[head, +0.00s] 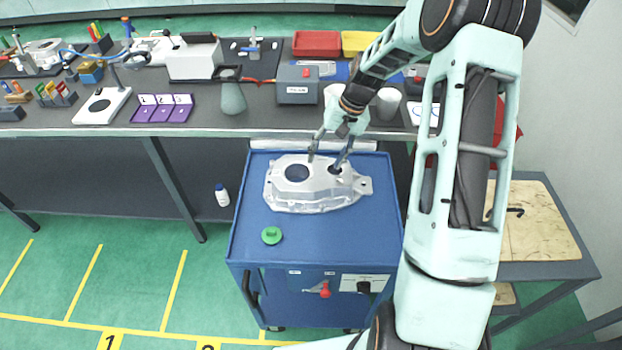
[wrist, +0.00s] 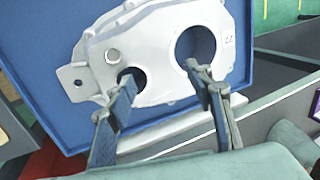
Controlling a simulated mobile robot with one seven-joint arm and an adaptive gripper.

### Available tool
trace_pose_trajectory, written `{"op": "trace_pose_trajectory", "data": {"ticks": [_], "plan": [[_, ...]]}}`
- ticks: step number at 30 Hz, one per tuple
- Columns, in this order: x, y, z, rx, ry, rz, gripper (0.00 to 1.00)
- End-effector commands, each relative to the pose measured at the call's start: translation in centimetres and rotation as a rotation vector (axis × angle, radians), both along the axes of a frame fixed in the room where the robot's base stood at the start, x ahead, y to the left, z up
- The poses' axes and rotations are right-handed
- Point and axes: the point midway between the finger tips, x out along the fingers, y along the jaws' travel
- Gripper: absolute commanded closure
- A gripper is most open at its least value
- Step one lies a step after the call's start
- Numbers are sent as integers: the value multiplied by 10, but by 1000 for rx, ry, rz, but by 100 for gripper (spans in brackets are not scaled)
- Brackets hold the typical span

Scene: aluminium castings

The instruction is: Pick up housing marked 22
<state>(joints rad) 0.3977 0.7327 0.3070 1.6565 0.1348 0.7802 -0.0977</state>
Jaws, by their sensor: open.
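The housing (head: 318,188) is a silver-grey casting with a large round opening, a smaller bore and a side lug. It lies flat on the blue cart top (head: 320,232). In the wrist view the housing (wrist: 150,42) carries a small mark (wrist: 229,40) that looks like 22. My gripper (head: 324,164) is open above the housing, fingers pointing down. In the wrist view my gripper (wrist: 160,76) has one fingertip at the smaller bore and the other at the rim of the large opening. I cannot tell whether either fingertip touches the casting.
A green knob-like piece (head: 271,235) sits on the cart's front left. The dark workbench (head: 215,122) behind holds a purple tray (head: 162,108), a grey box (head: 297,84), a red bin (head: 317,43) and a yellow bin (head: 359,42). A wooden-topped table (head: 540,225) stands at right.

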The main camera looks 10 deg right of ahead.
Motion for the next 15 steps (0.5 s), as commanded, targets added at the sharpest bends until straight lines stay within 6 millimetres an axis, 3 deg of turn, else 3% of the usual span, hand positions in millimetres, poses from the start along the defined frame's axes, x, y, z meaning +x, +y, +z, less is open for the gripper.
{"op": "trace_pose_trajectory", "data": {"ticks": [15], "plan": [[2, 13, -51, 0, 0, -1, 52]]}}
